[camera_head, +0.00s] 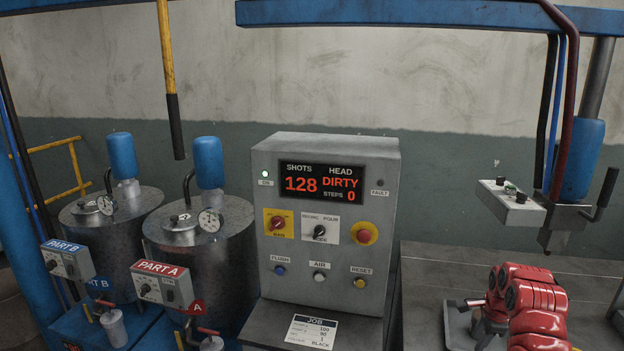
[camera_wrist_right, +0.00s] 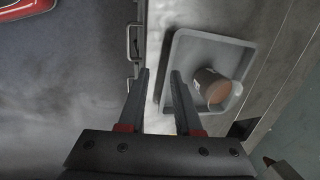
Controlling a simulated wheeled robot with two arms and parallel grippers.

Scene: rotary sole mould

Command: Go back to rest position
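My red right arm (camera_head: 530,300) reaches in at the lower right of the head view, over the grey bench. In the right wrist view my right gripper (camera_wrist_right: 160,75) has its two dark fingers apart, with nothing between them. A grey tray (camera_wrist_right: 232,47) lies beyond and to the right of the fingers. A cup (camera_wrist_right: 222,92) with brown content stands in it, close to the right finger but apparently apart from it. Part of the tray (camera_head: 458,330) shows in the head view beside my arm. My left gripper is out of view.
The control box (camera_head: 325,240) stands in the middle; its display reads 128 shots, head DIRTY, steps 0. Two metal tanks (camera_head: 200,245) stand at the left. The mixing head (camera_head: 512,204) hangs above the bench (camera_head: 425,265), behind my right arm.

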